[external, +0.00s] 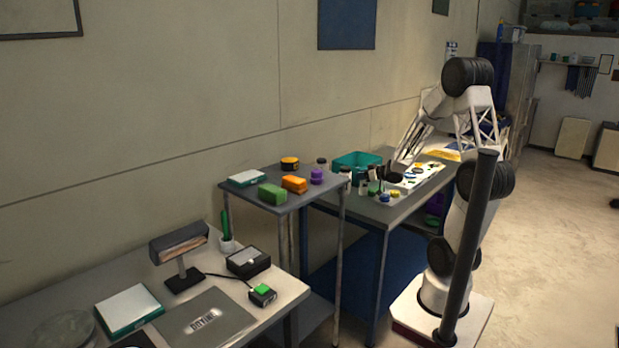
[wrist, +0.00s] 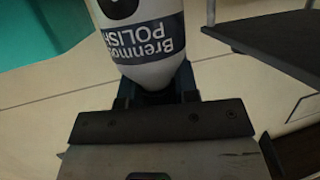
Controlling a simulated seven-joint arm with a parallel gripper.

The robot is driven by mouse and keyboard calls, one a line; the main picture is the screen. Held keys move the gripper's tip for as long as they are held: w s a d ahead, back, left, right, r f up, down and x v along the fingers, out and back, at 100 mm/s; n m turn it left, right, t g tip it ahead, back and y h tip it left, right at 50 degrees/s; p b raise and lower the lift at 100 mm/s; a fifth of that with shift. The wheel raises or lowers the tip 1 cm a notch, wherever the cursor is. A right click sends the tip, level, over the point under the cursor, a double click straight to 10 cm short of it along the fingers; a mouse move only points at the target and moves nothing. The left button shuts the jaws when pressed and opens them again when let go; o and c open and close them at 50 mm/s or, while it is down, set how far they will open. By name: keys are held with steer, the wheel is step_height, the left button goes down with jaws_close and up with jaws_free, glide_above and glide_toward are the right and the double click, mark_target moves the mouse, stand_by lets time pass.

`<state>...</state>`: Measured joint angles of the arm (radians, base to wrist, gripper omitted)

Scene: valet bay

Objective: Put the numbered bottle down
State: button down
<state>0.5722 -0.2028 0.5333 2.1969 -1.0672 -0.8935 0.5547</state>
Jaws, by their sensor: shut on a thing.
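A white bottle (wrist: 152,72) with a dark blue label fills the top middle of the wrist view. The label reads "POLISH" and appears upside down. A black round mark shows at the top edge, cut off by the frame. My gripper (wrist: 156,92) is shut on the bottle's rounded end nearest the camera; the bottle's far end is out of frame. In the external view, I cannot clearly pick out the fingers or the held bottle.
A teal bin (external: 357,163), a white tray (external: 428,178) and several small bottles and jars crowd the back table (external: 383,213). A smaller table (external: 300,199) with colored blocks stands beside it. The teal bin seems to show in the wrist view (wrist: 35,30).

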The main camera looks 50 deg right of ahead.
mark_target(361, 182)
steer(key=shift+f, duration=1.75)
steer(key=shift+f, duration=0.15)
steer(key=c, duration=0.9)
jaws_free()
steer(key=shift+o, duration=0.2)
steer(key=v, duration=0.7)
steer(key=shift+s+r, duration=0.2)
steer(key=shift+s, duration=0.1)
steer(key=shift+w, duration=0.1)
